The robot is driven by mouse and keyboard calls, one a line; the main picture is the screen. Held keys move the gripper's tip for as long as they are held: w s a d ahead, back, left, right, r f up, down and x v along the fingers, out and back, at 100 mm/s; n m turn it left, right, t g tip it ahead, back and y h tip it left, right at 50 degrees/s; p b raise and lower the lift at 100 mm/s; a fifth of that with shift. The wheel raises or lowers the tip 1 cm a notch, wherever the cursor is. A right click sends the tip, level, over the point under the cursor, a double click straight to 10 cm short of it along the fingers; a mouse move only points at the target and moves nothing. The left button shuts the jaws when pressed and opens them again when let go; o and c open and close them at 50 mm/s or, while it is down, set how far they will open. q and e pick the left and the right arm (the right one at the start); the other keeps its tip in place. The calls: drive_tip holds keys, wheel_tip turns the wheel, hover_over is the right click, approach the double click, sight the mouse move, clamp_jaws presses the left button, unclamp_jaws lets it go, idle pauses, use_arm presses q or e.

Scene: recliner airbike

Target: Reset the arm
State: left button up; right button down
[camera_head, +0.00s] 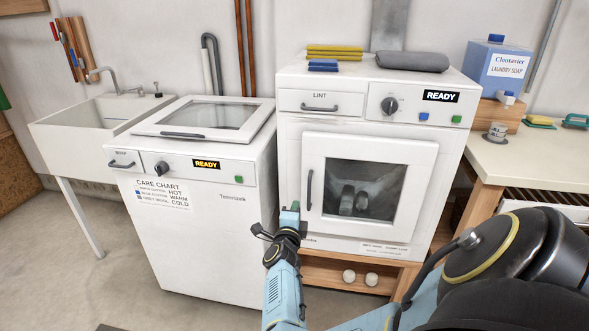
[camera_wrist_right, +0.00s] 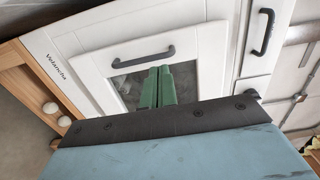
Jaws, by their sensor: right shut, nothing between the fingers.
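My right gripper (camera_head: 290,213) is raised in front of the white dryer (camera_head: 290,165), close to the left side of its door. Its green fingers also show in the right wrist view (camera_wrist_right: 157,88), shut together with nothing between them. The dryer door (camera_head: 398,160) is shut, with a dark vertical handle (camera_head: 309,190) just right of the gripper. In the right wrist view the door handle (camera_wrist_right: 143,57) is beyond the fingertips, and I see a gap in the picture. My left gripper is not in view.
A white washer (camera_head: 205,240) with its lid shut stands left of the dryer. A sink (camera_head: 90,122) is at far left. Two pale balls (camera_head: 348,275) lie on the shelf under the dryer. Floor is clear at front left.

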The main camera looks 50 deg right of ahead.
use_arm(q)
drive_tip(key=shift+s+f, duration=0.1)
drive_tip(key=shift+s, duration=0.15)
use_arm(e)
drive_tip(key=shift+s+a, duration=0.15)
drive_tip(key=shift+a, duration=0.15)
